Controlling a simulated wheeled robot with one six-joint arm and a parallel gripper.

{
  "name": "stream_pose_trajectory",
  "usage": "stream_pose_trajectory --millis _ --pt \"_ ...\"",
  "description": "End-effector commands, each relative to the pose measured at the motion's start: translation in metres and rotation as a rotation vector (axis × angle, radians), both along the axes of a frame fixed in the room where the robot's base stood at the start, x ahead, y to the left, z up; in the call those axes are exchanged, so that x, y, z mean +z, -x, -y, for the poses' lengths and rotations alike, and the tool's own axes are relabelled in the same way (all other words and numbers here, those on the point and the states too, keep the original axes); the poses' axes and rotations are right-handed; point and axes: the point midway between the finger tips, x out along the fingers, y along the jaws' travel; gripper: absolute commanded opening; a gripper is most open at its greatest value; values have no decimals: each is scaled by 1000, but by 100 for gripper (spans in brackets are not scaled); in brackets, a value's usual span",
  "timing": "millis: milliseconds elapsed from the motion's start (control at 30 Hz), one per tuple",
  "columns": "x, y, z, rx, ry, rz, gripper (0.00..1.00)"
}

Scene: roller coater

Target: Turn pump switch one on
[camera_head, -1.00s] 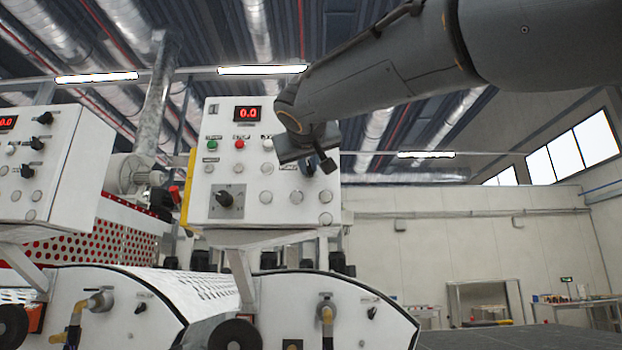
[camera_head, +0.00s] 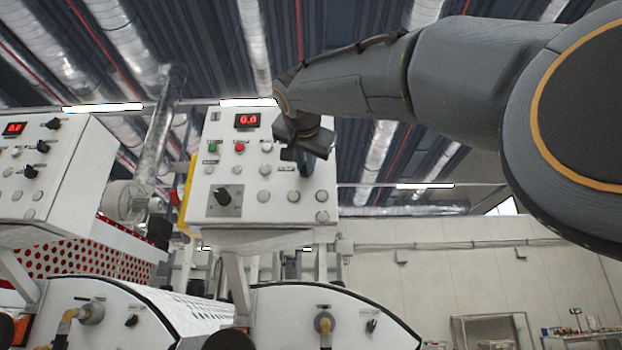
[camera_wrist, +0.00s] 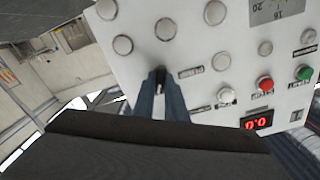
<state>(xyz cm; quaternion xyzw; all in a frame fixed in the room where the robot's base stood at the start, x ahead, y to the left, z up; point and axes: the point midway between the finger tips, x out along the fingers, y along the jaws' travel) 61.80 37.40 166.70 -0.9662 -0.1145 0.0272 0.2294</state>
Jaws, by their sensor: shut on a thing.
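The white control panel (camera_head: 262,205) has a red digital display, a green and a red button, round pale buttons and a black selector. In the wrist view the panel (camera_wrist: 265,90) appears upside down. My gripper (camera_head: 305,165) is at the panel's right side, below the display's level. In the wrist view my gripper (camera_wrist: 159,80) has its two fingers close together, shut on a small dark switch (camera_wrist: 162,78) beside a printed label (camera_wrist: 190,72). The label is too blurred to read. The fingers hide most of the switch, so its turn position cannot be told.
The black selector (camera_head: 224,196) sits at the panel's lower left. A second white panel (camera_head: 45,180) stands at the left. Curved white machine covers (camera_head: 310,305) lie below. Open room with a pale wall (camera_head: 440,270) is at the right.

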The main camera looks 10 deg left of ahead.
Motion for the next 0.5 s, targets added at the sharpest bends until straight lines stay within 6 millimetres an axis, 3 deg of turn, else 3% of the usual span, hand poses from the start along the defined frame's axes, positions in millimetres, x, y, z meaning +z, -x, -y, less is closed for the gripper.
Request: stream_pose_trajectory --millis 500 --pt "-1 0 -1 0 -71 -19 0"
